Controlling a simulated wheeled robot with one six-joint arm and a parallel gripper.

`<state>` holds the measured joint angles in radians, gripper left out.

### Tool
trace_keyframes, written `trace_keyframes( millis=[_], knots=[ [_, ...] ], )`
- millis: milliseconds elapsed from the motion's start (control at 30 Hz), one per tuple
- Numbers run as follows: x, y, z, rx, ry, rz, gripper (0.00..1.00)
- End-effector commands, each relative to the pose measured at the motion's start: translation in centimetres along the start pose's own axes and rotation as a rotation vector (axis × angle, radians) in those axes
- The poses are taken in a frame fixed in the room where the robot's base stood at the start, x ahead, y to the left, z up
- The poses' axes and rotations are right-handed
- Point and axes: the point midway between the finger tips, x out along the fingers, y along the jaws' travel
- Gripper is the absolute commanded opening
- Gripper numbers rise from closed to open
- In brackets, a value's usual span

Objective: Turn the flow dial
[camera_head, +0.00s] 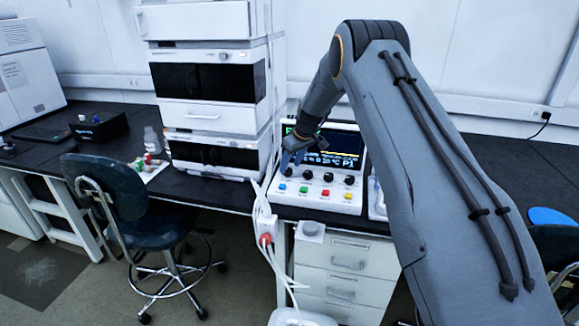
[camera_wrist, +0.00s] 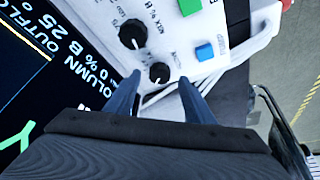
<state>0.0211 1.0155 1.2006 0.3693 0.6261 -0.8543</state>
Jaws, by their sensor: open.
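The white control unit (camera_head: 318,197) stands on the dark bench, with a lit screen (camera_head: 342,148), a row of black dials and coloured buttons. My gripper (camera_head: 289,160) is over the left end of the dial row and hides the leftmost dial there. In the wrist view my gripper (camera_wrist: 162,82) is open, its two blue fingers on either side of a small black dial (camera_wrist: 160,73) near the blue button (camera_wrist: 205,52). I cannot tell whether the fingers touch it. A larger black dial (camera_wrist: 132,34) is beside it. The small dial's label is too small to read surely.
A tall stack of white and black instruments (camera_head: 205,115) stands left of the unit. White cables and a red plug (camera_head: 265,240) hang at the bench's front edge. A dark chair (camera_head: 110,195) is at the left. A drawer cabinet (camera_head: 345,270) is below.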

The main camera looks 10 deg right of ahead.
Motion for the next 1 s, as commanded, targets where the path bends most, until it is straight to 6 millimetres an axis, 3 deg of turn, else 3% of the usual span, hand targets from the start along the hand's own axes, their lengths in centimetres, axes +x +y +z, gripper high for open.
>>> trace_keyframes(
  millis=[233, 567, 800, 1000],
  knots=[
    [2.0, 0.0, 0.0, 0.001, 0.0, 0.0, 0.49],
    [2.3, 0.1, 0.0, 0.001, 0.0, 0.0, 0.49],
    [2.3, 0.1, 0.0, 0.001, 0.0, 0.0, 0.08],
    [2.3, 0.0, 0.0, 0.011, 0.0, 0.004, 0.08]
  ],
)
